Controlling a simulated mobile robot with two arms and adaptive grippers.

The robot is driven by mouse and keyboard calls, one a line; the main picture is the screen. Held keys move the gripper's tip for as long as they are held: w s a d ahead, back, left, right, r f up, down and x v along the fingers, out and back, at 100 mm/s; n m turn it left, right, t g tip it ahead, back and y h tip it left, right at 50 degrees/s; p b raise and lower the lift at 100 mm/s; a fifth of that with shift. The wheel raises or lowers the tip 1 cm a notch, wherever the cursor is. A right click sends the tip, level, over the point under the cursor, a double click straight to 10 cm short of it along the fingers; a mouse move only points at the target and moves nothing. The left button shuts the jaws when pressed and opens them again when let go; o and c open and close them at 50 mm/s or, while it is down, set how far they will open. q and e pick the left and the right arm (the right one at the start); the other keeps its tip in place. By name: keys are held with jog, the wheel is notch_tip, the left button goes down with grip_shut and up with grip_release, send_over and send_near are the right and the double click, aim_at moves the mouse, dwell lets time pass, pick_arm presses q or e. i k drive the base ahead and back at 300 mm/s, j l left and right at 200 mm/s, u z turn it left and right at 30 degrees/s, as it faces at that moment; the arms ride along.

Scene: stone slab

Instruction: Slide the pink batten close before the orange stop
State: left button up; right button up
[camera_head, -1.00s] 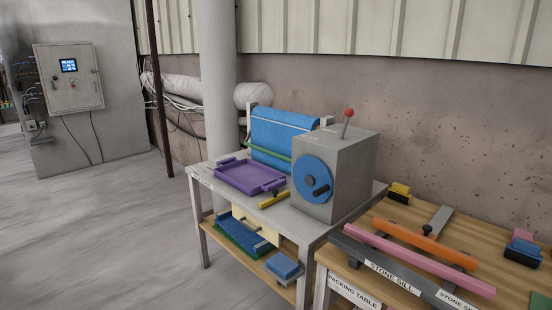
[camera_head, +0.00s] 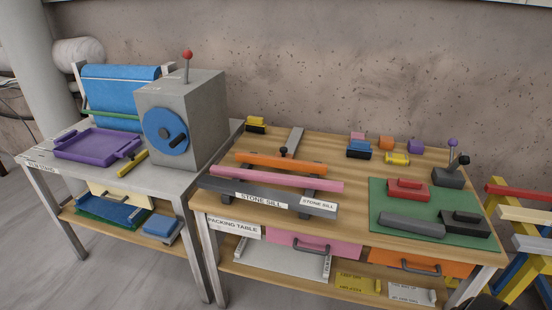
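The pink batten (camera_head: 275,178) is a long bar lying left to right near the front of the wooden packing table (camera_head: 322,150). The orange stop (camera_head: 281,162) is a shorter bar behind it, roughly parallel, with a gap between them. A grey strip with a dark knob (camera_head: 283,152) runs back from the stop. The dark grey stone sill (camera_head: 230,191), with white labels, lies in front of the batten along the table's front edge. Dark supports show partly beneath the bars. Neither of my grippers can be made out in the view.
A green mat (camera_head: 381,210) with red, grey and black blocks lies on the right. Small coloured blocks (camera_head: 386,143) stand at the back. A grey machine with a blue wheel (camera_head: 166,131) and a purple tray (camera_head: 97,144) are on the left table. Coloured beams (camera_head: 533,214) stand far right.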

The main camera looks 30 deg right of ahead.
aim_at(247, 175)
jog(key=i+l+z, duration=0.1)
jog(key=z, duration=0.25)
jog(key=i+l+z, duration=0.1)
jog(key=z, duration=0.25)
jog(key=i+l+z, duration=0.1)
jog(key=z, duration=0.25)
